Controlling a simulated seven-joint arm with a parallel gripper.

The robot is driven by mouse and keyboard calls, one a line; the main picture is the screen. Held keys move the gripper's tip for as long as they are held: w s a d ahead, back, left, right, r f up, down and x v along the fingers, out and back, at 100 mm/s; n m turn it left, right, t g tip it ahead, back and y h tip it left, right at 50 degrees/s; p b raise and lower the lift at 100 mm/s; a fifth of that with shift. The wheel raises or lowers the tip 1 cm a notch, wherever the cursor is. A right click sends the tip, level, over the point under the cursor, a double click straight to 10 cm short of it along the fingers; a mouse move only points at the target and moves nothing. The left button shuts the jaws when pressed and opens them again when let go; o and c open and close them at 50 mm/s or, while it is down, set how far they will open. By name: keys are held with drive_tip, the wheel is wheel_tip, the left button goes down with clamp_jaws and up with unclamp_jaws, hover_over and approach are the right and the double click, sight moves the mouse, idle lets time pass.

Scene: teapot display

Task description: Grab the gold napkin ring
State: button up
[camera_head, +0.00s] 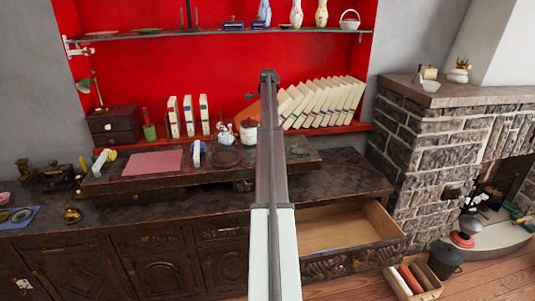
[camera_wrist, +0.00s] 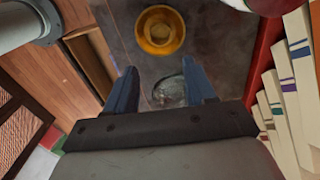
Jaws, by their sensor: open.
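In the wrist view, a gold round thing (camera_wrist: 148,40) lies on the dark top beyond my fingertips, near the upper edge. It has a thick shiny rim and a paler middle; I cannot tell for sure whether it is the napkin ring or a small dish. My gripper (camera_wrist: 160,66) is open, its two blue fingers apart, and the gold thing is clear of them. A clear glass-like thing (camera_wrist: 170,92) shows between the fingers, below them. In the head view my own arm runs up the middle and hides that spot; I cannot make out the gold thing there.
A row of leaning pale books (camera_head: 325,100) stands on the red-backed shelf, close on the right in the wrist view (camera_wrist: 284,104). An open, empty drawer (camera_head: 345,228) juts out at the cabinet's right. A pink cloth (camera_head: 153,163) and a dark plate (camera_head: 226,158) lie left of my arm.

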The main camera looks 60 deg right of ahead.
wheel_tip(320, 180, down, 14)
drive_tip(key=shift+r, duration=0.25)
idle(0.5)
drive_tip(key=c, duration=0.7)
drive_tip(key=shift+r, duration=0.15)
